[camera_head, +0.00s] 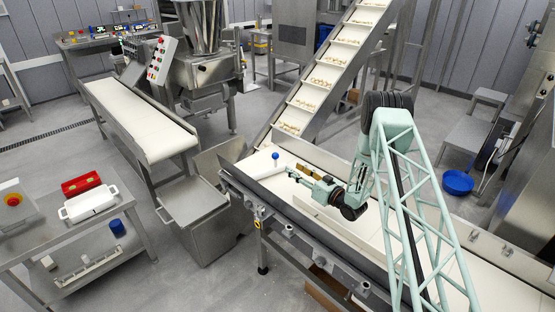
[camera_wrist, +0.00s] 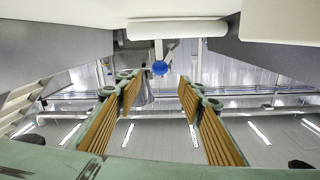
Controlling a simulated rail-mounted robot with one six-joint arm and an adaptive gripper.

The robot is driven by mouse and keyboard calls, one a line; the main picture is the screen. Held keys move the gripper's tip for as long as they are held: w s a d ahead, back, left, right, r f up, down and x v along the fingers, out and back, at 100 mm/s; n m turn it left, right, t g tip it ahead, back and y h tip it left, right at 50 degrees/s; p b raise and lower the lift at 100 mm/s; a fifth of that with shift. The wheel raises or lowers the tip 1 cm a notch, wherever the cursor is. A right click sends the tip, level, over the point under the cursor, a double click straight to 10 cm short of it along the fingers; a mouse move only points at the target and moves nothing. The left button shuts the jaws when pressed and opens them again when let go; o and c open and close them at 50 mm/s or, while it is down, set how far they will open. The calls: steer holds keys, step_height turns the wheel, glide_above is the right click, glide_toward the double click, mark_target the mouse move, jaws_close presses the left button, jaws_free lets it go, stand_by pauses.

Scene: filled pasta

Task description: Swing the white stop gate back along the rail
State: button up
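The white stop gate (camera_wrist: 178,30) shows in the wrist view as a pale rounded bar across the top middle. The knob appears beyond the fingertips, roughly centred in the gap. In the head view my gripper (camera_head: 296,172) is low over the belt, to the right of the knob. The gate's pivot is not clear.
A grey side rail (camera_head: 300,225) runs along the belt's near side. An inclined conveyor (camera_head: 325,75) carrying pasta rises behind. A steel bin (camera_head: 205,205) stands left of the belt end. A side table (camera_head: 75,240) holds a red box and white tray.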

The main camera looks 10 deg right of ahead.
mark_target(277, 158)
steer(key=b+x, duration=0.1)
steer(key=x, duration=1.2)
steer(key=shift+b, duration=0.3)
steer(key=c, duration=1.1)
steer(key=shift+d, duration=0.1)
steer(key=shift+c, duration=0.3)
